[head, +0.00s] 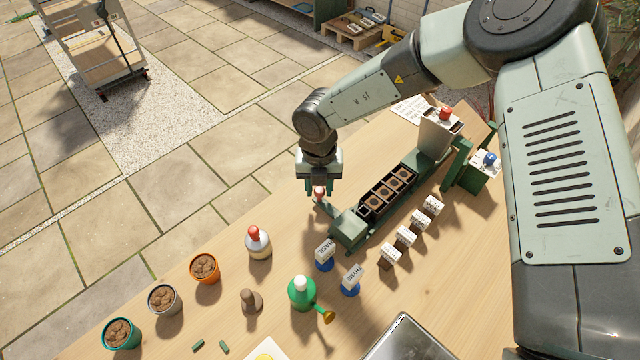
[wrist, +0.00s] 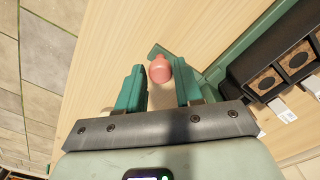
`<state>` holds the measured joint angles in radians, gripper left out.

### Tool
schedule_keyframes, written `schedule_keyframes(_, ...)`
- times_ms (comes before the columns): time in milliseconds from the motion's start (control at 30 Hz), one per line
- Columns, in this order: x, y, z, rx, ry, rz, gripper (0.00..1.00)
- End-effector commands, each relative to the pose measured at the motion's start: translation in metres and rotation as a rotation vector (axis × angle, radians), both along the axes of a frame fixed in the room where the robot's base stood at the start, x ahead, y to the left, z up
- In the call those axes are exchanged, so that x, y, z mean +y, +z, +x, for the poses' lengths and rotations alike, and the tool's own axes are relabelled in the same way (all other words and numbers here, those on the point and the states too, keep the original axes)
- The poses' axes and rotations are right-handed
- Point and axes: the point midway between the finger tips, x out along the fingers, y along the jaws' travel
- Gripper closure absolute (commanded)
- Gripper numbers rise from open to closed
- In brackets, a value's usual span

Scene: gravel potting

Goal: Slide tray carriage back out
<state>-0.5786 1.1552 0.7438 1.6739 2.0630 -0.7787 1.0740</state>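The tray carriage (head: 388,192), a dark rack with several square cells of brown soil, lies in a long green rail fixture on the table. Part of it also shows at the right of the wrist view (wrist: 276,75). A red round knob (head: 319,191) stands at the near left end of the fixture by a green bracket. My gripper (head: 319,183) points down over this knob. The knob's lower part is hidden.
A dispenser with a red top (head: 440,125) stands at the rail's far end. White label cards (head: 407,238) line its near side. Blue-based labels (head: 325,253), a green watering can (head: 303,292), a red-capped bottle (head: 257,242) and pots (head: 205,268) stand nearer. Table left of the knob is clear.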

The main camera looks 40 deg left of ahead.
Motion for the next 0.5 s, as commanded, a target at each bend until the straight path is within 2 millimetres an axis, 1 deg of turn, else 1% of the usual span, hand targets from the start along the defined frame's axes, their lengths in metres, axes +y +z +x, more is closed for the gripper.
schedule_keyframes(33, 0.0, 0.0, 0.0, 0.0, 0.0, 0.0, 0.56)
schedule_keyframes(100, 0.0, 0.0, 0.0, 0.0, 0.0, 0.0, 0.47)
schedule_keyframes(367, 0.0, 0.0, 0.0, 0.0, 0.0, 0.0, 0.47)
schedule_keyframes(500, 0.0, 0.011, 0.001, -0.002, 0.0, 0.001, 0.47)
